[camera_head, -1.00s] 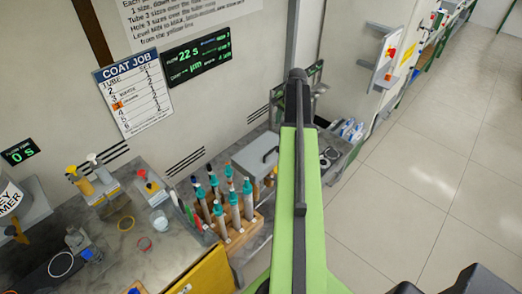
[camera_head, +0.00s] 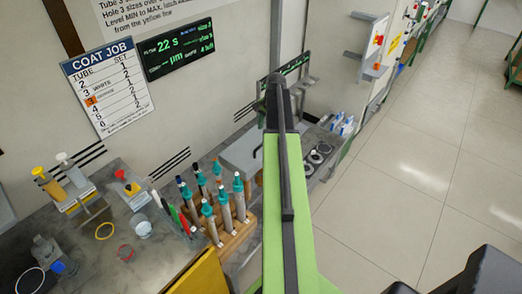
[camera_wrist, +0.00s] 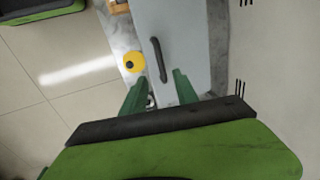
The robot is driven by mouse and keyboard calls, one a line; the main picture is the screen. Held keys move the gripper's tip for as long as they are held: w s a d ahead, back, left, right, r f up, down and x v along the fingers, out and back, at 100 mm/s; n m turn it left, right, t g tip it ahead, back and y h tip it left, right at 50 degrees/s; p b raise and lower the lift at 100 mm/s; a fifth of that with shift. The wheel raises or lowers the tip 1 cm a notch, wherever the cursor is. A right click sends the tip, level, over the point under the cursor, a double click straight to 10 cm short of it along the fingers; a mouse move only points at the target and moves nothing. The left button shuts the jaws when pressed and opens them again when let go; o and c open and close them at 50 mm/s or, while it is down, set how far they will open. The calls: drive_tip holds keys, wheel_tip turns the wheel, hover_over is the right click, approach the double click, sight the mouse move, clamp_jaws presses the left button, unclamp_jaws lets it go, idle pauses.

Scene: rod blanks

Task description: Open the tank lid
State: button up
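The tank lid (camera_wrist: 186,45) is a flat light-grey panel with a dark bar handle (camera_wrist: 159,59), seen from above in the wrist view. It looks shut. My fingers are hidden in that view.
A wooden rack (camera_head: 236,238) of teal-topped tubes stands left of the tank. Bottles and rings lie on the grey counter (camera_head: 110,262). A yellow round thing (camera_wrist: 133,62) sits beside the lid. The wall rises behind the tank, and the tiled floor (camera_head: 410,190) at right is clear.

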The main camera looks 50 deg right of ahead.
sight(261, 145)
drive_tip(key=f+b, duration=0.2)
drive_tip(key=f, duration=0.1)
drive_tip(key=w+f+b, duration=0.1)
drive_tip(key=f+b, duration=0.2)
drive_tip(key=w+f+b, duration=0.1)
drive_tip(key=f+b, duration=0.2)
drive_tip(key=f, duration=0.1)
drive_tip(key=shift+a, duration=0.1)
clamp_jaws()
idle(0.9)
